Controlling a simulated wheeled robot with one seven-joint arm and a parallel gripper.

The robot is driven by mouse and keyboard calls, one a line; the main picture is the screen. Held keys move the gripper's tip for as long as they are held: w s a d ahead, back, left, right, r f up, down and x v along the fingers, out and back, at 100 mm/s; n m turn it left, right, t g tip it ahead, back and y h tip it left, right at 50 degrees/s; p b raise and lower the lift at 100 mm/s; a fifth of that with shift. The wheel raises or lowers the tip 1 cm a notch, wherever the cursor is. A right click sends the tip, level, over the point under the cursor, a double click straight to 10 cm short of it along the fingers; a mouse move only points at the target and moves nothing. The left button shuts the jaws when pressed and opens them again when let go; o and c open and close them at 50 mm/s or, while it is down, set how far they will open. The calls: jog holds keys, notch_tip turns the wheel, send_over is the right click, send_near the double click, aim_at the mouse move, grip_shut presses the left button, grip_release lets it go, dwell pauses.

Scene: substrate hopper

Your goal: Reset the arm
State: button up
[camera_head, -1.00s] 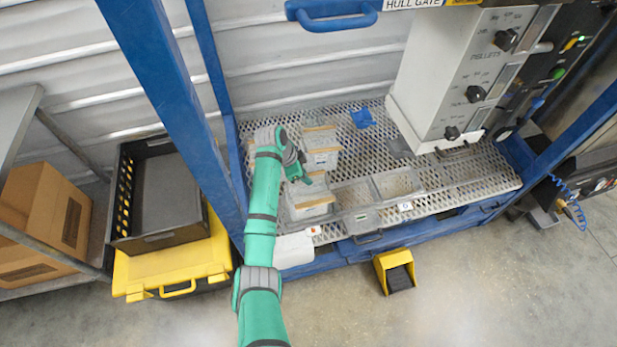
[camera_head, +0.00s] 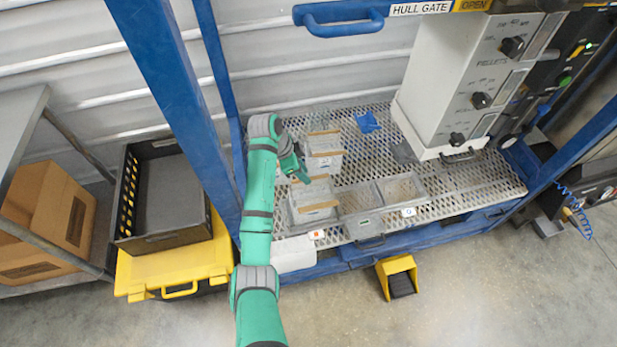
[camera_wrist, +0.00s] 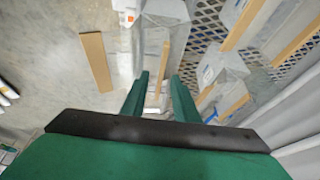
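My green arm reaches up from the bottom of the head view, and my gripper (camera_head: 300,172) hangs above the mesh shelf (camera_head: 465,185), over the clear bins at its left. In the wrist view my gripper (camera_wrist: 162,82) has its two green fingers apart, with nothing visibly held between them. A tan strip and a clear bin show beyond the fingers. The head view shows a rear bin (camera_head: 325,162) and a front bin (camera_head: 312,213), each with tan edge strips. My gripper appears above and near them, and the exact gap cannot be told.
A blue upright (camera_head: 178,105) stands close left of my arm. The pellet dispenser (camera_head: 470,90) hangs over the shelf's right. A black crate (camera_head: 165,243) sits on a yellow case (camera_head: 215,255) at left. A yellow pedal (camera_head: 397,265) is on the floor. A blue scoop-like piece (camera_head: 367,121) lies behind.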

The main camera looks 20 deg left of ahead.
jog(key=shift+s+a+r, duration=0.3)
jog(key=shift+a+r, duration=0.05)
jog(key=shift+r, duration=0.1)
jog(key=w+d+f+m, duration=0.15)
jog(key=w+d, duration=0.25)
jog(key=d, duration=0.7)
jog(key=s+d+f+n+t, duration=0.4)
jog(key=d+f, duration=0.6)
jog(key=d, duration=0.3)
jog(key=s+d+f+n+t, duration=0.2)
jog(key=s+d+f+n, duration=0.15)
jog(key=s+d, duration=0.4)
jog(key=s+a+r+n+t+y, duration=0.2)
jog(key=s+r, duration=0.1)
jog(key=s, duration=0.8)
jog(key=s+a+r+n+t+y, duration=0.1)
jog(key=s+a+r+n+t, duration=0.15)
jog(key=s, duration=0.85)
jog(key=s+a+r+t, duration=0.1)
jog(key=s+a+r, duration=0.1)
jog(key=s+r, duration=0.4)
jog(key=s+a+r+t, duration=0.1)
jog(key=s+r, duration=0.6)
jog(key=r, duration=0.3)
jog(key=shift+s+a+r+n+y, duration=0.3)
jog(key=shift+a+r+n+y, duration=0.05)
jog(key=shift+y, duration=0.05)
